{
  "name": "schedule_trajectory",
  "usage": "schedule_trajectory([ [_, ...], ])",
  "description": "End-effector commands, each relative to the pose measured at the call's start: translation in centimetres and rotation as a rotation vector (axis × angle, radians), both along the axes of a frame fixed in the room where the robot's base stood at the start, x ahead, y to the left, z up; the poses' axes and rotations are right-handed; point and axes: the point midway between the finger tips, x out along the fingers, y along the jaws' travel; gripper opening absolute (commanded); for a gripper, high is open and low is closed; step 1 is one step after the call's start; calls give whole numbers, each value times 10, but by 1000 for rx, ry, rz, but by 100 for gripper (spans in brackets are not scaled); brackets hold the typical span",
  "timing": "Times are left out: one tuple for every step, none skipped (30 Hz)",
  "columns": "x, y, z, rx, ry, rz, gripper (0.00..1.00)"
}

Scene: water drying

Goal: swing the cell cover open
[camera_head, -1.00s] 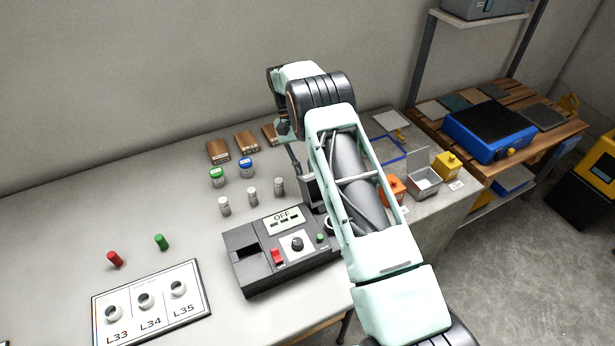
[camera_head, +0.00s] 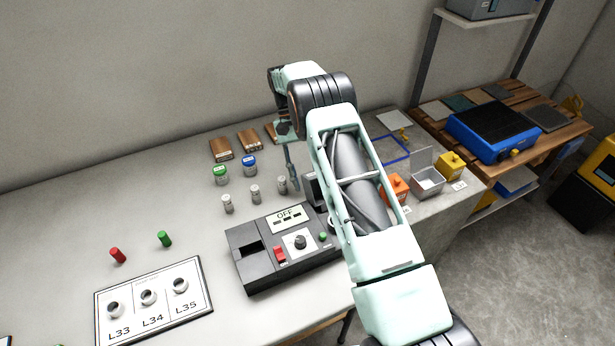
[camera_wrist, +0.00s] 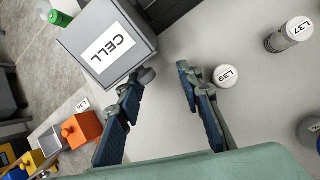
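The grey cell cover (camera_wrist: 78,38) with its white CELL label is at the upper left of the wrist view. A small rounded grey knob (camera_wrist: 147,75) shows at its edge, beside the tip of the left finger. In the head view the cover is mostly hidden behind my arm. I cannot tell whether it stands slightly ajar. My gripper (camera_wrist: 160,76) is open, with nothing between its fingers. The left finger is close to the cover and knob; contact cannot be told. The dark instrument (camera_head: 262,272) with the OFF display sits on the bench.
The vial L39 (camera_wrist: 227,76) stands just right of my right finger, and vial L37 (camera_wrist: 290,36) farther right. An orange block (camera_head: 396,186) and an open metal box (camera_head: 428,184) stand right of my arm. Free bench lies left of the vials (camera_head: 227,204).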

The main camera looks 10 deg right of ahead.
Motion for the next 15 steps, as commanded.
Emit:
schedule_trajectory([
  [0,0,0,1,-1,0,32],
  [1,0,0,1,-2,0,32],
  [1,0,0,0,-3,-1,32],
  [1,-1,1,0,-3,-1,32],
  [1,-1,1,0,-4,-1,32],
  [2,-1,1,-1,-5,-1,32],
  [2,-2,1,-2,-5,-2,32],
  [2,-2,1,-2,-5,-2,32],
  [2,-2,1,-2,-6,-1,32],
  [2,-2,1,-2,-6,-1,32],
  [3,-2,1,-2,-7,-1,32],
  [3,-2,2,-2,-7,-2,32],
  [4,-2,3,-3,-7,-2,32],
  [5,-2,4,-3,-7,-2,32],
  [6,-1,6,-2,-8,-2,32],
])
